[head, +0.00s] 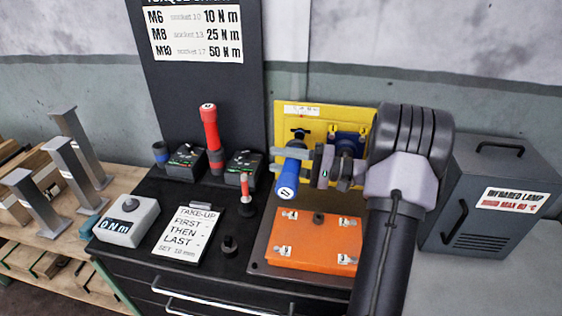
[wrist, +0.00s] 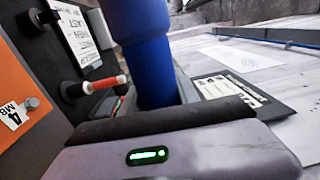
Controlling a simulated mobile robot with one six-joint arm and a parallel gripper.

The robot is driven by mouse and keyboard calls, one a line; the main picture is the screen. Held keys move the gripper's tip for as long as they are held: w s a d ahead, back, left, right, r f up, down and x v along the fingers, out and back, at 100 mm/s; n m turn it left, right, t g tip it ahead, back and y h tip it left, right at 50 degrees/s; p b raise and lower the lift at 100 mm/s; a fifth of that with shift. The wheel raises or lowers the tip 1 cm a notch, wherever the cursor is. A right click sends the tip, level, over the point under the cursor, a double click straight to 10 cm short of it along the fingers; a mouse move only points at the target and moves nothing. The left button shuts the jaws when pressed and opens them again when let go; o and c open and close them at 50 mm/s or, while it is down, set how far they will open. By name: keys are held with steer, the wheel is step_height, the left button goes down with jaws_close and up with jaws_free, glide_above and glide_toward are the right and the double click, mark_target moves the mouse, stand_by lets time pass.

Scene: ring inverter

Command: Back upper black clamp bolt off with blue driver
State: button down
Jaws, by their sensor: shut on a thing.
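My gripper (head: 291,160) is shut on the blue driver (head: 287,184) in front of the yellow panel (head: 346,112). The driver's round blue end, with a white label, faces the head camera and tilts down. The driver also shows in the wrist view (wrist: 140,45), rising from behind the grey gripper body. A black part (head: 299,133), perhaps the upper clamp bolt, shows on the panel just above the driver. The driver's working tip is hidden, so I cannot tell whether it touches a bolt. My arm covers the panel's right side.
An orange plate (head: 290,249) with several small labelled fittings lies below the panel. A red driver (head: 209,128) and a small red-and-white tool (head: 245,190) stand to the left. A white notice (head: 187,236) lies on the black bench top. A grey lamp box (head: 482,235) stands right.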

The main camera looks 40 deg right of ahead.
steer(key=shift+w+d+r, duration=0.2)
steer(key=shift+w+d, duration=0.15)
steer(key=shift+d, duration=0.05)
stand_by(1.4)
steer(key=shift+s+a+f+b, duration=0.1)
steer(key=shift+s+a+b, duration=0.35)
steer(key=shift+s+a, duration=0.45)
steer(key=shift+s+a+f+b, duration=0.1)
steer(key=shift+s+a+b, duration=0.35)
steer(key=shift+s+a, duration=0.4)
steer(key=shift+w+a, duration=0.1)
steer(key=shift+w, duration=0.05)
